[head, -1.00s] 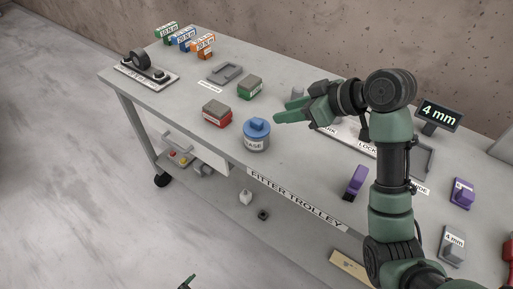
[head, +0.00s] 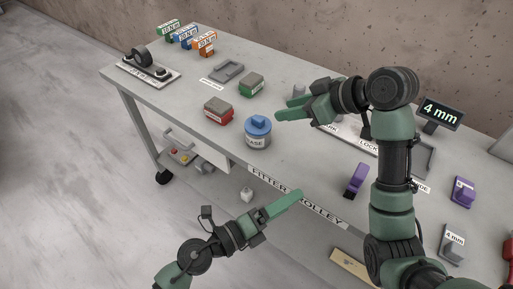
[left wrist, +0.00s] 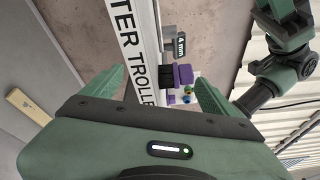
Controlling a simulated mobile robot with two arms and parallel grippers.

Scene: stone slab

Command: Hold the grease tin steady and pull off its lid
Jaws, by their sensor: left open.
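The grease tin (head: 257,141) stands upright near the trolley's front edge, with its label partly readable. Its blue lid (head: 259,127), with a raised knob, sits on top. My right gripper (head: 284,109) is just right of and beyond the tin, its fingers apart and pointing left, seemingly not touching it. My left gripper (head: 292,197) is below and in front of the trolley's front edge, pointing up and right, apart from the tin. In the left wrist view its two fingers are spread with nothing between them (left wrist: 163,80). The tin does not show in that view.
Red (head: 217,111) and green (head: 251,84) boxes sit left of and behind the tin. A purple block (head: 357,180) stands to the right on the trolley top (head: 310,165). A display reading 4 mm (head: 440,113) is at the back right. The top just right of the tin is clear.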

